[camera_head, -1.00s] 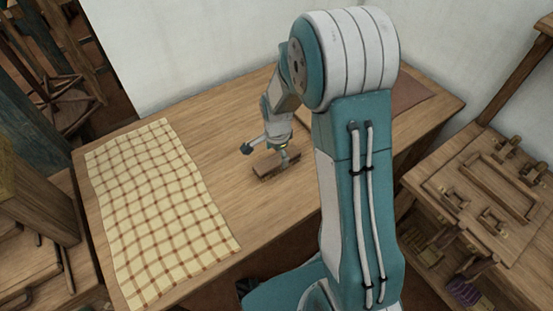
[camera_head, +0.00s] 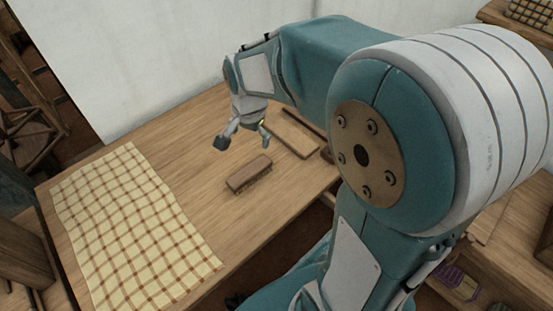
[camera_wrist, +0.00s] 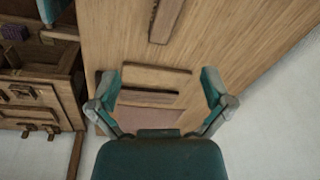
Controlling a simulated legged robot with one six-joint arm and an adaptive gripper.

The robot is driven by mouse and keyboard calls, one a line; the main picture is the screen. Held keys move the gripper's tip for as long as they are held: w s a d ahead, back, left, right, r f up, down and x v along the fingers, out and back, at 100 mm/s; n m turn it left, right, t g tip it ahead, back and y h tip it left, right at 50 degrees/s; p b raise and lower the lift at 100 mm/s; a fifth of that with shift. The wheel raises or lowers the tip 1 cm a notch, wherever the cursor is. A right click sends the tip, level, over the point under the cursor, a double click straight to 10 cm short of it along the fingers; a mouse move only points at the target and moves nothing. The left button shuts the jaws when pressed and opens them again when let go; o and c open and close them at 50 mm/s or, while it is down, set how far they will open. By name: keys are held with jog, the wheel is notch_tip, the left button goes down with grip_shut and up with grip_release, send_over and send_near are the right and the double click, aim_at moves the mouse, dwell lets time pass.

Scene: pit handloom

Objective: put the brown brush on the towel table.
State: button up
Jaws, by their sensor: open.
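The brown brush (camera_head: 248,174) lies on the wooden table (camera_head: 200,170), to the right of the checked towel. It also shows at the top of the wrist view (camera_wrist: 166,18), beyond my fingertips. The cream towel with brown checks (camera_head: 130,225) lies flat on the left part of the same table. My gripper (camera_head: 243,142) is open and empty, above the table and behind the brush. In the wrist view my gripper (camera_wrist: 162,82) has its two fingers spread wide with nothing between them touching.
A flat wooden board (camera_head: 292,135) lies on the table right of my gripper, with a darker strip beside it. A white wall (camera_head: 160,60) stands behind the table. A wooden cabinet with drawers (camera_wrist: 35,95) is beside the table in the wrist view. Table between brush and towel is clear.

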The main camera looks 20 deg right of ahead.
jog(key=s+r+n+t, duration=0.2)
jog(key=s+r+n, duration=0.2)
jog(key=s, duration=0.4)
jog(key=s+r+n+t, duration=0.2)
jog(key=s+r+n, duration=0.3)
jog(key=s, duration=0.3)
jog(key=shift+n, duration=0.7)
